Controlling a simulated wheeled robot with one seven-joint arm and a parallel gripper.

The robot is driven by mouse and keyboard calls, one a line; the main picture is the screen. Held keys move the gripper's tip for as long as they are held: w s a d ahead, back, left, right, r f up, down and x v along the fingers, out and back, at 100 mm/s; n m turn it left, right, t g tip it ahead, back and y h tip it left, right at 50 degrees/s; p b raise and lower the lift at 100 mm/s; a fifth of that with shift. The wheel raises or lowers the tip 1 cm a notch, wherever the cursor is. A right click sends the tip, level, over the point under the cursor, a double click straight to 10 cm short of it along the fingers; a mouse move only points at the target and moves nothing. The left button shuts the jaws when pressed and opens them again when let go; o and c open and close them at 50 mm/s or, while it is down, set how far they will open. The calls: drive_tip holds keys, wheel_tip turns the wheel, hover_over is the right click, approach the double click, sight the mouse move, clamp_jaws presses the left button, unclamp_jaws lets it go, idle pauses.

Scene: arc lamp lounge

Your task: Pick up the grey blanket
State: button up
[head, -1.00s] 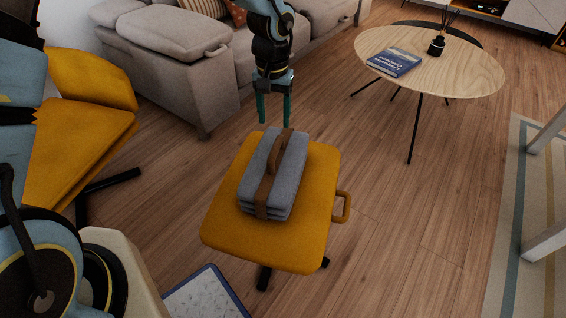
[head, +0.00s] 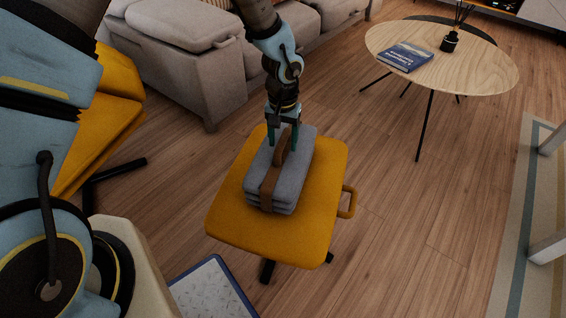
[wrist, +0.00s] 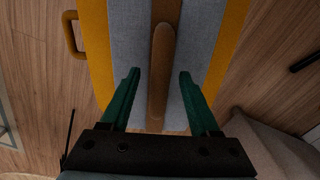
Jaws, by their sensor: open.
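The grey blanket (head: 296,176) is folded into a stack with a brown strap and handle (head: 281,160) around it. It lies on a yellow ottoman (head: 318,222). My gripper (head: 283,140) points down at the blanket's far end in the head view. In the wrist view my gripper (wrist: 157,75) is open, with one green finger on each side of the brown handle (wrist: 160,60). The grey blanket (wrist: 200,40) lies beneath both fingers. Whether the fingertips touch it I cannot tell.
A grey sofa (head: 180,60) stands behind at the left. A yellow chair (head: 110,110) is at the left. A round wooden table (head: 480,70) with a blue book (head: 405,57) stands at the back right. Wooden floor (head: 400,220) is clear right of the ottoman.

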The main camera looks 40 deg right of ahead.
clamp_jaws()
idle(0.5)
idle(0.9)
